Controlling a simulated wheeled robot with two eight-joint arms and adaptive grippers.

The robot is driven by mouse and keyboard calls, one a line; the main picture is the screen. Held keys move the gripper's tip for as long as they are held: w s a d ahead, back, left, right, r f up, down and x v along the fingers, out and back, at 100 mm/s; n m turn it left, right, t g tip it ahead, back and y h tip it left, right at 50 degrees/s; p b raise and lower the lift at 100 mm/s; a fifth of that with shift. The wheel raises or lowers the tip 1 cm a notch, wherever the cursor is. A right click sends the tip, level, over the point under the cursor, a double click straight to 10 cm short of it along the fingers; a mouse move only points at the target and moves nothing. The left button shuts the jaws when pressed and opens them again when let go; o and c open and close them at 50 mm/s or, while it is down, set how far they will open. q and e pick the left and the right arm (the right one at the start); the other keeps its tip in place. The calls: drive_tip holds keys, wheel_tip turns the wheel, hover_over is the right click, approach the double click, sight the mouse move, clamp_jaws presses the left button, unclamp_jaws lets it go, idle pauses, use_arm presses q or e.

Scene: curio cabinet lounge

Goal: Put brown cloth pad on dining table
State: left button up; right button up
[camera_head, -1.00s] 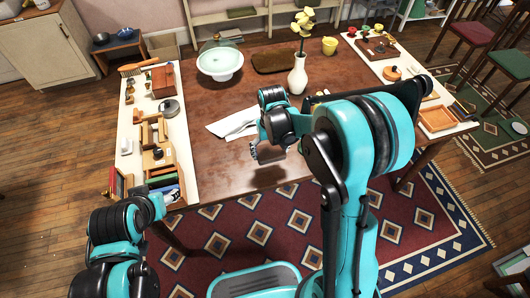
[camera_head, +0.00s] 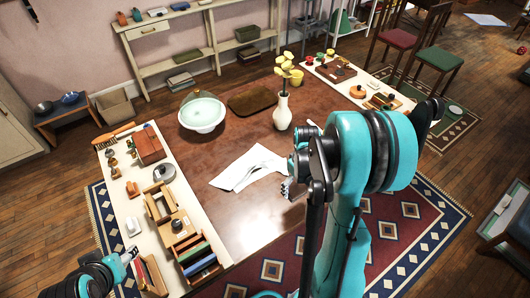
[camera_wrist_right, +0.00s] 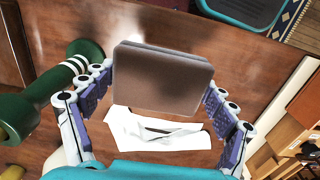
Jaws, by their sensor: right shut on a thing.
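The brown cloth pad (camera_wrist_right: 162,78) is a flat, rounded rectangle between the fingers of my right gripper (camera_wrist_right: 158,95) in the right wrist view. That gripper is shut on it, above the dining table (camera_wrist_right: 245,85). In the head view, my right gripper (camera_head: 290,188) is over the front right part of the dining table (camera_head: 255,212), mostly behind my own arm; the pad is hidden there. My left gripper (camera_head: 130,255) is low at the left, beside the cream side strip, and its opening is unclear.
A white sheet (camera_head: 247,167) lies mid-table. A white bowl (camera_head: 202,113), a brown mat (camera_head: 253,102) and a vase (camera_head: 282,113) stand behind. Cluttered cream strips (camera_head: 150,212) line both sides. The front left tabletop is bare. A dark green object (camera_wrist_right: 18,112) shows in the wrist view.

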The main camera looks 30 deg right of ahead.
drive_tip(key=b, duration=0.3)
hover_over(268, 201)
wheel_tip(268, 201, down, 7)
drive_tip(key=shift+r, duration=0.15)
drive_tip(key=shift+a+f+b, duration=0.1)
drive_tip(key=shift+f+b, duration=0.8)
drive_tip(key=shift+f, duration=1.1)
drive_tip(key=shift+f, duration=0.1)
drive_tip(key=o, duration=1.7)
